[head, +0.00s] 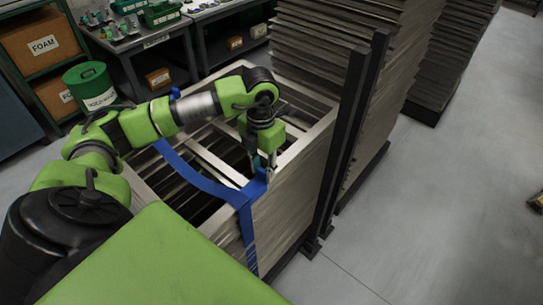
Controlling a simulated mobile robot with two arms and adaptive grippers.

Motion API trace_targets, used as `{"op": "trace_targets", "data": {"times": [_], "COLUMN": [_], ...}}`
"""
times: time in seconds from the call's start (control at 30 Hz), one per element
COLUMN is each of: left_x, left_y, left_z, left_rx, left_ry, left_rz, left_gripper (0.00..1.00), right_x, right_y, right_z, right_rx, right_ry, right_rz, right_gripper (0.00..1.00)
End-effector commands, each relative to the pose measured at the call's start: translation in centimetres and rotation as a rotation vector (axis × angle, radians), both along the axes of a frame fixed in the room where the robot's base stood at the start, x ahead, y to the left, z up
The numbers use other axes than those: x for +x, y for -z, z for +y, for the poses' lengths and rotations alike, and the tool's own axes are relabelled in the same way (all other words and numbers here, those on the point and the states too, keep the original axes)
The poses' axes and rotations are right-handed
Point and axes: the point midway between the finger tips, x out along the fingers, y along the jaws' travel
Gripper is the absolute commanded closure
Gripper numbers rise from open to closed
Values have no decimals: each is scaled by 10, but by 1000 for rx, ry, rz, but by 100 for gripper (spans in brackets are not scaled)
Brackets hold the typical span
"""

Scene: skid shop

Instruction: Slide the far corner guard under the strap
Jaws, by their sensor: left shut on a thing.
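A stack of pale frames (291,203) stands in front of me, with a blue strap (196,177) running across its open top and down its near side. A short blue piece at the stack's right top edge, which looks like the corner guard (257,187), lies against the strap where it bends down. My left gripper (262,174) points down over this edge and is shut on the blue piece. Strap and guard are the same blue, so I cannot tell whether the guard is under the strap. My right gripper is not in view.
Dark upright posts (349,135) stand close on the stack's right side. More tall stacks (448,62) are behind. A green bin (91,87), shelf boxes (40,42) and a workbench (143,46) are at the back left. The floor (440,215) at right is mostly clear.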

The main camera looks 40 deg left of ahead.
Motion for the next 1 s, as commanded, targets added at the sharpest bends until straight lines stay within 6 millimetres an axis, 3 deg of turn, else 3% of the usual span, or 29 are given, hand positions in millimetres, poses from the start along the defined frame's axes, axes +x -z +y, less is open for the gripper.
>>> {"op": "trace_targets", "data": {"times": [0.57,1.0], "left_x": [-12,-43], "left_y": [0,1], "left_z": [1,4], "left_rx": [1,1], "left_ry": [0,0], "left_rz": [0,2], "left_gripper": [88,88], "right_x": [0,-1], "right_y": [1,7], "right_z": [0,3], "right_rx": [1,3], "right_ry": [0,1], "right_rz": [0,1], "right_gripper": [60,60]}}
